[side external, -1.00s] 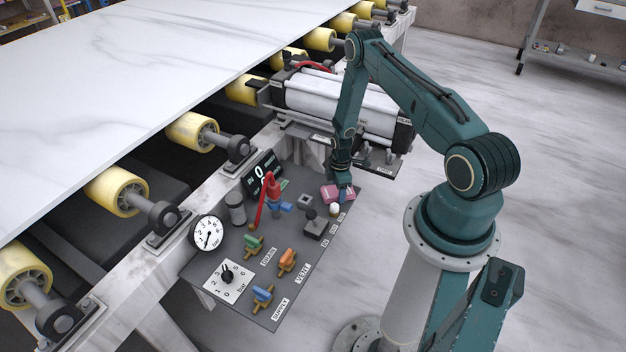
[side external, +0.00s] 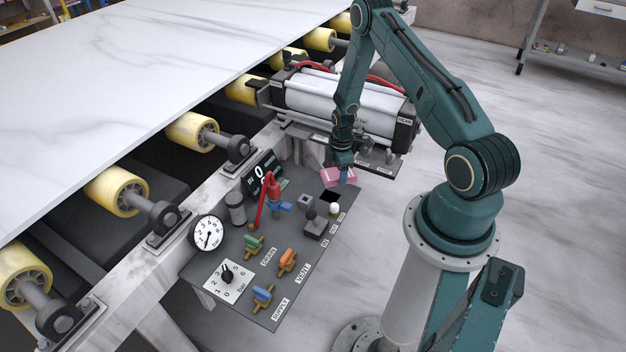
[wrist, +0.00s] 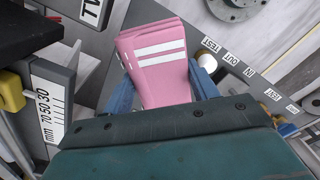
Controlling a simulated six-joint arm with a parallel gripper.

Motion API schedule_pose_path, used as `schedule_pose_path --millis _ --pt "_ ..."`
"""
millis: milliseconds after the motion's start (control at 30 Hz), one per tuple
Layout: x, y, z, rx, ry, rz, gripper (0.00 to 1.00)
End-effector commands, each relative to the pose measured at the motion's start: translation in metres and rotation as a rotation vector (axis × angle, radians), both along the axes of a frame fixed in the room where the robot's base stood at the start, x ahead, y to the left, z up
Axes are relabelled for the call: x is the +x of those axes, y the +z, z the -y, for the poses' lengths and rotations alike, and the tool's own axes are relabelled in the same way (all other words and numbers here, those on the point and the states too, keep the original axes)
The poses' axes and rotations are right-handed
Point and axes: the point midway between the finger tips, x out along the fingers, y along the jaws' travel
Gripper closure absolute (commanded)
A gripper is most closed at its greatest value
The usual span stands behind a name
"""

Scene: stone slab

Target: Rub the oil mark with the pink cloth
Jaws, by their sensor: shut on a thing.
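The pink cloth (side external: 330,177) is a folded pad with white stripes. It is between the blue fingers of my gripper (side external: 344,177), which is shut on it and holds it above the far end of the grey panel. In the wrist view, the cloth (wrist: 160,62) fills the space between the fingers. I can make out no clear oil mark elsewhere.
A large white cylinder (side external: 330,99) stands behind my gripper. Yellow rollers support the marble slab (side external: 130,65) at left.

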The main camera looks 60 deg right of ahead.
Motion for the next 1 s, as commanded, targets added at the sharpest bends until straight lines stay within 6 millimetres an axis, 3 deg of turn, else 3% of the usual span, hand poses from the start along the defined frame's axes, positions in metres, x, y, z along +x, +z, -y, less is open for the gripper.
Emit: schedule_pose_path --millis 567,1000 --pt "0.001 0.005 0.000 -0.001 0.000 0.001 0.63" --pt "0.001 0.053 0.000 -0.001 -0.008 0.001 0.63"
